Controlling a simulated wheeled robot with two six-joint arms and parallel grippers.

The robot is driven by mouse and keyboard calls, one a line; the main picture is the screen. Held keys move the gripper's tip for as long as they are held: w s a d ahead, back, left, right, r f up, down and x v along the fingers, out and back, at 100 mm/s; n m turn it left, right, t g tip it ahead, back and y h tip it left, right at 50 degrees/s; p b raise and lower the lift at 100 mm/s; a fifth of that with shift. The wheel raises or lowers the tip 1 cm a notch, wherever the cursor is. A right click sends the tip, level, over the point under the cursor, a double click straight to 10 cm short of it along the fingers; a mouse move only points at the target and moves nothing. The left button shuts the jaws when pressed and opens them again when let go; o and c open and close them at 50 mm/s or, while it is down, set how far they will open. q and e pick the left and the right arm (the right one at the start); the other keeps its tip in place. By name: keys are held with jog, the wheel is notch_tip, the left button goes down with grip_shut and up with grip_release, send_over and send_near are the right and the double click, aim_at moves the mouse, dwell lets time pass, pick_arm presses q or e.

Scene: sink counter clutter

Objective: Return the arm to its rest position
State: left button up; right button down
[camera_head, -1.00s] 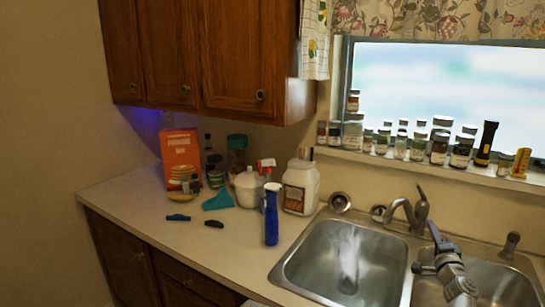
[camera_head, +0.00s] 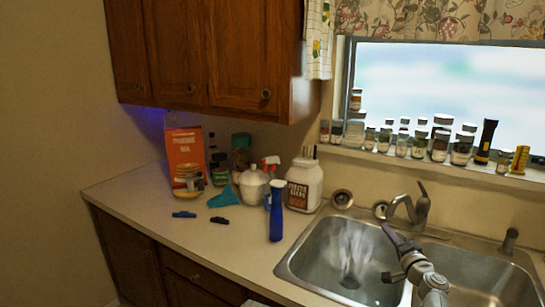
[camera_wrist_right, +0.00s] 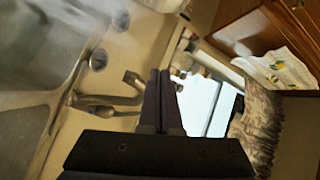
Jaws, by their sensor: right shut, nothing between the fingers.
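My right gripper (camera_head: 387,229) is over the double sink, above the divider between the basins. Its dark fingers are closed together and empty. The wrist view shows the shut fingers (camera_wrist_right: 159,78) pointing toward the faucet and window side. The grey arm behind it comes up from the bottom edge of the head view. My left gripper is not in view.
The faucet (camera_head: 421,207) stands behind the sink (camera_head: 300,258). A blue bottle (camera_head: 276,212) and white jug (camera_head: 304,185) stand left of it. Several jars line the windowsill.

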jog(key=s+a+f+n+g+y, duration=0.2)
jog(key=a+f+n, duration=0.1)
jog(key=a, duration=0.5)
jog(key=s+a+f+n+g+y, duration=0.2)
jog(key=a+f+n+g, duration=0.1)
jog(key=a, duration=0.5)
jog(key=s+a+f+n+g+y, duration=0.1)
jog(key=a+f+n+g+y, duration=0.1)
jog(key=a, duration=0.6)
jog(key=shift+s+f+n+g+p, duration=0.3)
jog(key=shift+s+f+n+g, duration=0.1)
jog(key=shift+f+n+g, duration=0.2)
jog(key=s+a+f+n+g, duration=0.1)
jog(key=a, duration=0.1)
jog(key=s+a+f+g, duration=0.1)
jog(key=s+a+f, duration=0.1)
jog(key=shift+s+a+f+n+g, duration=0.1)
jog(key=shift+s+f+n+g, duration=0.05)
jog(key=shift+s+n+g, duration=0.2)
jog(key=s+a+f+n+g+h, duration=0.4)
jog(key=s+f+g, duration=0.25)
jog(key=s, duration=0.55)
jog(key=s+d+f+g+h, duration=0.1)
jog(key=s+d+f+h, duration=0.1)
jog(key=s+h, duration=0.4)
jog(key=shift+s+d+p, duration=0.45)
jog(key=shift+s+d, duration=0.05)
jog(key=shift+d, duration=0.05)
